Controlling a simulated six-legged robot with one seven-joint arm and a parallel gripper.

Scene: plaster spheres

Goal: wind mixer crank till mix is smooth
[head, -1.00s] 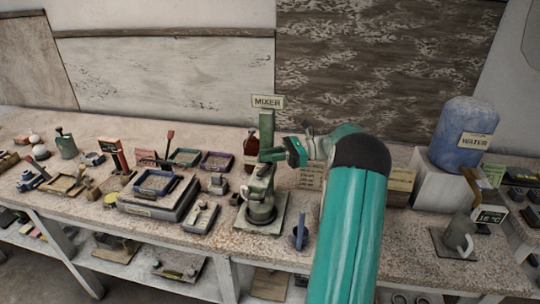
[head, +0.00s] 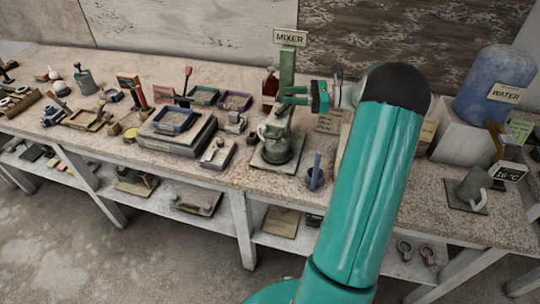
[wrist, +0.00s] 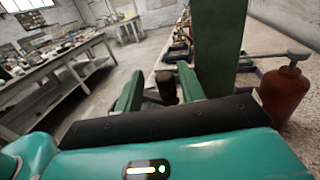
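The mixer is a green upright post (head: 287,68) under a MIXER sign (head: 290,37), on a flat base plate (head: 262,160) on the bench. A grey-green mixing vessel (head: 277,148) stands on that plate; I cannot see the mix inside. My gripper (head: 296,98) is at the post, above the vessel, fingers pointing left. In the wrist view its green fingers (wrist: 160,90) are apart, with a dark cylindrical piece (wrist: 166,88) showing between them; I cannot tell if it is the crank's grip. The green post (wrist: 215,45) rises close beside the right finger.
A brown bottle (wrist: 285,100) stands right of the post in the wrist view. A blue cup with a stick (head: 315,174) is right of the base plate. Trays and a scale-like block (head: 177,143) crowd the left. A blue WATER jug (head: 495,85) stands right.

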